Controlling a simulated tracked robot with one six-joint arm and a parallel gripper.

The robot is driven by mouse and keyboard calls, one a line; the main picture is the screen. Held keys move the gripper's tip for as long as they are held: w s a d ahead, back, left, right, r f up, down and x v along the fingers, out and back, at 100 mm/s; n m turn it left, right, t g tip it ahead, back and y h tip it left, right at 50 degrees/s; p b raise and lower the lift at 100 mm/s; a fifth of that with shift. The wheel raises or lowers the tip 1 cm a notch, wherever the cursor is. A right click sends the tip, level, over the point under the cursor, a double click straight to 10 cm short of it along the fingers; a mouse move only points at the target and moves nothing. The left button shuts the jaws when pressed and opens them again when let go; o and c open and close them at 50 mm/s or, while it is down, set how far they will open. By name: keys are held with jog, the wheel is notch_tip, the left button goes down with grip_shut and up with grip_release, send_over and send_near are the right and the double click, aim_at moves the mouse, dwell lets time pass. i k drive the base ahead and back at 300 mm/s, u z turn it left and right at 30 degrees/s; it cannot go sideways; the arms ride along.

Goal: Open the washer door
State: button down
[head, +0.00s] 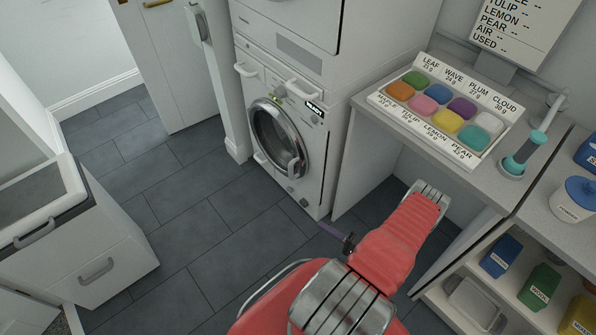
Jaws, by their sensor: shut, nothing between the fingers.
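The white washer (285,125) stands at the upper middle in the head view, below another white machine. Its round door (279,137), with a silver rim and dark glass, looks shut. A handle-like piece (294,166) shows at the lower right of the door.
A grey counter (370,112) with a tray of coloured blocks (383,98) stands right of the washer. A shelf unit (440,298) with bottles is at the lower right. White drawers (100,260) are at the left. The tiled floor (190,220) before the washer is clear.

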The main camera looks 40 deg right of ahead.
aim_at(299, 166)
jog(key=i, duration=1)
jog(key=z, duration=0.7)
